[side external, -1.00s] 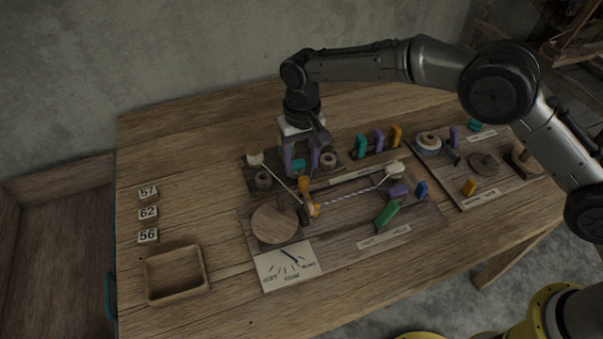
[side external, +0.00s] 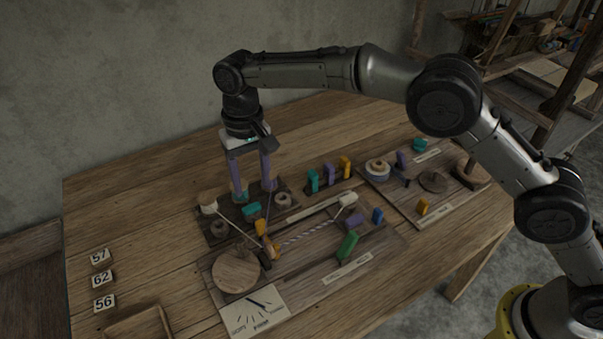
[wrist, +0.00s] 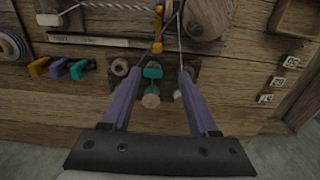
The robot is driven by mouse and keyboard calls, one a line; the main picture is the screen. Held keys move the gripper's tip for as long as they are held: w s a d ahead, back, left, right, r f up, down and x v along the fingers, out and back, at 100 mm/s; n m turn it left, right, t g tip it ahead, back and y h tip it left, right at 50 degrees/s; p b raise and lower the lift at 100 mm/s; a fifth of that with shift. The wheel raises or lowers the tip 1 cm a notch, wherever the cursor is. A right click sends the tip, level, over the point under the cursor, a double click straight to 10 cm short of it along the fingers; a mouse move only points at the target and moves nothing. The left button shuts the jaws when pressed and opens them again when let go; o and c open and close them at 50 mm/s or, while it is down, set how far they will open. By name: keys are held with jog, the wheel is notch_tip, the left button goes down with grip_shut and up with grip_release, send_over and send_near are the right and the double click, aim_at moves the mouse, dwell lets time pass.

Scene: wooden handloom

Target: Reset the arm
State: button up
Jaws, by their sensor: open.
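My gripper (side external: 254,192) has two long purple fingers that stand apart with nothing between them. It points down over the dark rear panel (side external: 228,232) of the loom board. A teal block (side external: 252,208) lies just below and in front of the fingertips. In the wrist view, the gripper (wrist: 158,82) reaches toward the panel, and the teal block (wrist: 153,73) and a pale round knob (wrist: 150,101) show between the fingers, apart from them. My arm reaches in from the right, bent high over the table.
A round wooden disc (side external: 237,272), a striped cord (side external: 305,238) and a green block (side external: 348,246) are on the front board. Teal, purple and orange pegs (side external: 329,173) stand behind. Number tiles (side external: 102,279) and a wooden tray (side external: 135,322) are at left. The table's back left is clear.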

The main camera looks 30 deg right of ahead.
jog(key=w+d+r+m+t, duration=0.1)
jog(key=d+r, duration=0.3)
jog(key=r, duration=0.2)
jog(key=d+r+t, duration=0.1)
jog(key=d+r, duration=0.3)
jog(key=r, duration=0.2)
jog(key=s+d+r+m+t+y, duration=0.1)
jog(key=s+d+r+m+t, duration=0.1)
jog(key=s+d+r, duration=1)
jog(key=s+d+f+t, duration=0.2)
jog(key=s+d, duration=0.7)
jog(key=s, duration=0.5)
jog(key=s+d+f+n+h, duration=0.1)
jog(key=s+d+f+n, duration=0.1)
jog(key=s+f, duration=0.6)
notch_tip(320, 180, down, 3)
jog(key=shift+s+r+n, duration=0.15)
jog(key=shift+s+n, duration=0.25)
jog(key=shift+n, duration=0.1)
